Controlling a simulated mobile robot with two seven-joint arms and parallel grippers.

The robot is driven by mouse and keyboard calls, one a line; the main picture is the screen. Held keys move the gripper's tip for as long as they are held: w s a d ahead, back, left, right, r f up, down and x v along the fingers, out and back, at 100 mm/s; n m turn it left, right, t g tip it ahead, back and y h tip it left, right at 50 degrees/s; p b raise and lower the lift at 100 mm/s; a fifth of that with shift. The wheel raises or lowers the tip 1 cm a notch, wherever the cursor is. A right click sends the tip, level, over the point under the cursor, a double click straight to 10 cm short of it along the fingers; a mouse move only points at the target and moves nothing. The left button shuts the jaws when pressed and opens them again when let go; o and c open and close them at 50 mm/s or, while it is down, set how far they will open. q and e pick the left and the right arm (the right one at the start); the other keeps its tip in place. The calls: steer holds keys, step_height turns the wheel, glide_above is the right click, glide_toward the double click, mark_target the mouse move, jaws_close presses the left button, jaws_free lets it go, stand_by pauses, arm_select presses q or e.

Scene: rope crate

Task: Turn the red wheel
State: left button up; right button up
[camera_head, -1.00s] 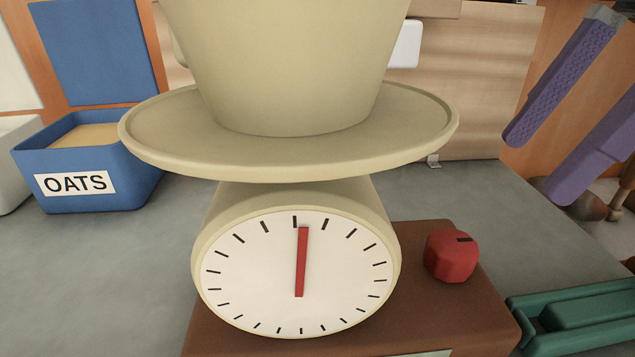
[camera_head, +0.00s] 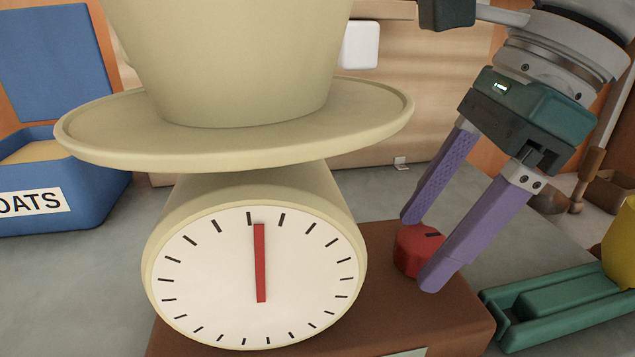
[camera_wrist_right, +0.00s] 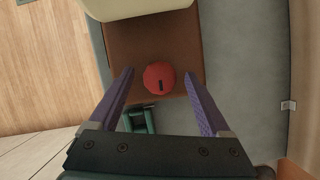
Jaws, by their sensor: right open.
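The red wheel (camera_head: 415,250) is a small faceted knob with a black mark, on the brown base (camera_head: 440,315) of a cream scale. My right gripper (camera_head: 420,252) is open in the head view, its two purple fingers reaching down on either side of the wheel. In the right wrist view the wheel (camera_wrist_right: 159,77) shows between and beyond the open fingertips (camera_wrist_right: 160,80), with a gap on both sides. The near finger hides part of the wheel in the head view. My left gripper is not in view.
The scale's white dial (camera_head: 255,285) with a red needle stands just left of the wheel, under a wide cream pan (camera_head: 100,135) holding a large bowl (camera_head: 230,60). A green tray (camera_head: 560,310) lies to the right. A blue OATS bin (camera_head: 90,190) stands at left.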

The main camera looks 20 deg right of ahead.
jaws_close()
steer(key=shift+m+b, duration=0.3)
steer(key=shift+m, duration=0.2)
steer(key=shift+t, duration=0.3)
jaws_free()
steer(key=shift+r, duration=0.1)
steer(key=p+v, duration=0.1)
steer(key=v, duration=0.9)
steer(key=shift+p, duration=0.3)
steer(key=shift+a, duration=0.1)
